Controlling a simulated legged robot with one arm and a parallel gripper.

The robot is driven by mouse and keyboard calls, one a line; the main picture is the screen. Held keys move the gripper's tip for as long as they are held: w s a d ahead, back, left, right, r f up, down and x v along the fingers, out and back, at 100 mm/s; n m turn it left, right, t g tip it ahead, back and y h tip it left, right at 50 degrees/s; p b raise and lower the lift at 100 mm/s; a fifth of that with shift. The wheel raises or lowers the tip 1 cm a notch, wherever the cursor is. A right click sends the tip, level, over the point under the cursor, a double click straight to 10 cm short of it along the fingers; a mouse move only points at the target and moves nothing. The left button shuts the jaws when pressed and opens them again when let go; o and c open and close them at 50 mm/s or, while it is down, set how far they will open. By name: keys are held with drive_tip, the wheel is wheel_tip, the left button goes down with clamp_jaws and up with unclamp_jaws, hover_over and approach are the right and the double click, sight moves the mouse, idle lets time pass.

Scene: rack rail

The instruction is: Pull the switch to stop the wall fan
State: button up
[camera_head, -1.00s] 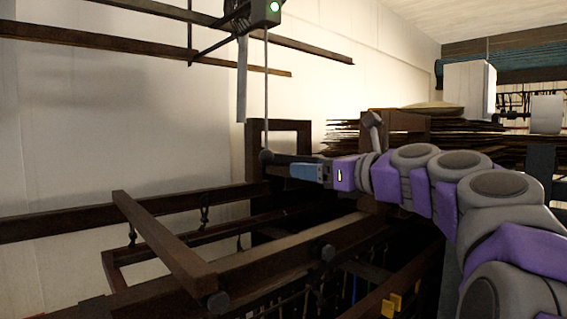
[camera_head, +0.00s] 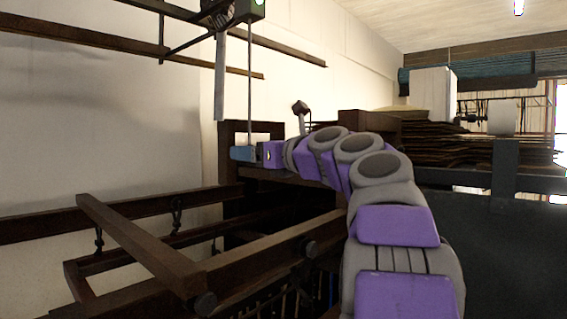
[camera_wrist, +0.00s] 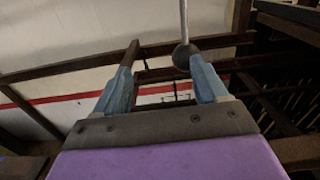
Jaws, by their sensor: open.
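The wall fan (camera_head: 222,12) is at the top of the head view, cut by the picture edge, beside a box with a green light (camera_head: 258,3). Its thin pull cord (camera_head: 250,75) hangs straight down toward my gripper (camera_head: 240,153). In the wrist view the cord (camera_wrist: 184,18) ends in a dark round ball (camera_wrist: 184,56). My gripper (camera_wrist: 165,58) is open with its blue fingers apart. The ball appears close to the right fingertip, toward the gap; I cannot tell whether they touch. The ball is hard to make out in the head view.
Dark wooden beams (camera_head: 150,250) form a rack at lower left and below my arm. A wooden post frame (camera_head: 232,190) stands close behind the gripper. Stacked dark sheets (camera_head: 440,140) and a white box (camera_head: 433,93) are at right.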

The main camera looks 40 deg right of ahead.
drive_tip(key=w+d+f+p, duration=0.1)
drive_tip(key=w+d+p, duration=0.2)
drive_tip(key=w+d, duration=0.2)
drive_tip(key=shift+w+d+f, duration=0.15)
drive_tip(key=shift+w+d, duration=0.1)
drive_tip(key=shift+w, duration=0.9)
drive_tip(key=a, duration=0.1)
drive_tip(key=s+a, duration=0.1)
drive_tip(key=a+r, duration=0.1)
drive_tip(key=shift+s+a, duration=0.15)
drive_tip(key=shift+s, duration=0.1)
drive_tip(key=shift+c, duration=0.2)
drive_tip(key=shift+a, duration=0.25)
drive_tip(key=shift+c, duration=1.5)
drive_tip(key=shift+w+d+f, duration=0.15)
drive_tip(key=shift+d+f, duration=0.05)
drive_tip(key=shift+d, duration=0.6)
drive_tip(key=c, duration=0.3)
drive_tip(key=shift+d, duration=0.1)
drive_tip(key=shift+c, duration=0.8)
drive_tip(key=shift+a, duration=0.35)
drive_tip(key=c, duration=0.3)
drive_tip(key=shift+d, duration=0.15)
